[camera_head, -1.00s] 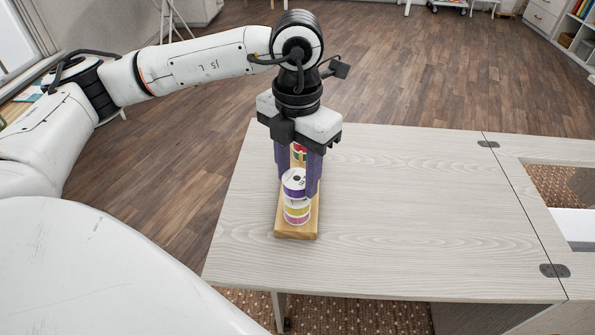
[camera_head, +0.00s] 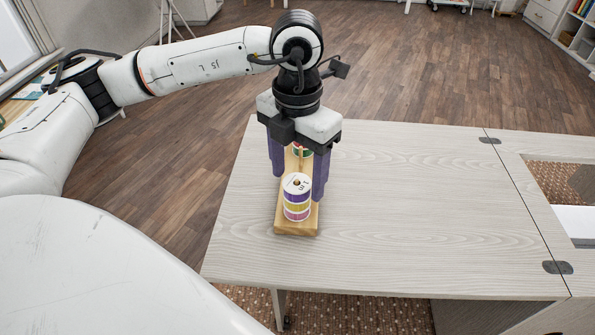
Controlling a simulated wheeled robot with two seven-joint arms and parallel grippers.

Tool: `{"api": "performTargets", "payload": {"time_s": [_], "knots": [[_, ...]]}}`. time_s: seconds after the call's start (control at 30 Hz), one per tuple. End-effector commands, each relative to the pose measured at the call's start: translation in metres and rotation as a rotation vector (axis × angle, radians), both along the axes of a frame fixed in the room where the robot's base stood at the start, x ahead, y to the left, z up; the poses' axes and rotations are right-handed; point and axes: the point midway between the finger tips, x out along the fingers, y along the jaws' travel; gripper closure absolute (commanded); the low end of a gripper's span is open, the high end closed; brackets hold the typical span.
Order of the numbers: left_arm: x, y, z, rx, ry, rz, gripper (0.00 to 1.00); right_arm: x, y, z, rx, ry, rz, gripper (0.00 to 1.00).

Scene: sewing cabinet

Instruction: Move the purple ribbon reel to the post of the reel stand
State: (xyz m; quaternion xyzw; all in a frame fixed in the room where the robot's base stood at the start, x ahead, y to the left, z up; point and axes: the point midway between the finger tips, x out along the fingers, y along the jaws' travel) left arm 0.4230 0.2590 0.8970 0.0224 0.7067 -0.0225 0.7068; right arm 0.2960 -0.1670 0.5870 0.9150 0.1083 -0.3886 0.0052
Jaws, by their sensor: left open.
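The purple ribbon reel (camera_head: 297,197) has a white top face and lies flat as the top reel of a stack on the wooden reel stand (camera_head: 297,229). A post tip seems to show in its centre hole. A yellow reel (camera_head: 296,207) and a pink reel (camera_head: 296,216) are under it. My left gripper (camera_head: 298,186) is open, with its purple fingers on either side of the stack, apart from the purple reel. My right gripper is not in view.
The pale wooden tabletop (camera_head: 420,210) is clear to the right. A rectangular opening (camera_head: 555,185) lies at the far right.

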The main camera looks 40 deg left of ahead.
Motion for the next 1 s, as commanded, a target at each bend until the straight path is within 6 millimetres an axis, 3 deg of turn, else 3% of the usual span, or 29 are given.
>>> {"api": "performTargets", "payload": {"time_s": [0.27, 0.33, 0.7, 1.0], "knots": [[0.000, 0.000, 0.000, 0.000, 0.000, 0.000, 0.37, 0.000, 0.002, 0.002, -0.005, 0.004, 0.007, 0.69], [0.000, 0.000, 0.002, 0.000, -0.001, 0.000, 0.37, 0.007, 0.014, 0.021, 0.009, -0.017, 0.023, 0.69], [0.001, -0.001, 0.081, -0.001, -0.004, -0.001, 0.37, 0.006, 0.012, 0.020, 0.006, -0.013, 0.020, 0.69], [0.000, 0.000, 0.103, 0.000, 0.000, 0.000, 0.37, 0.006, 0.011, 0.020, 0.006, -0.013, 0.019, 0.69]]}}
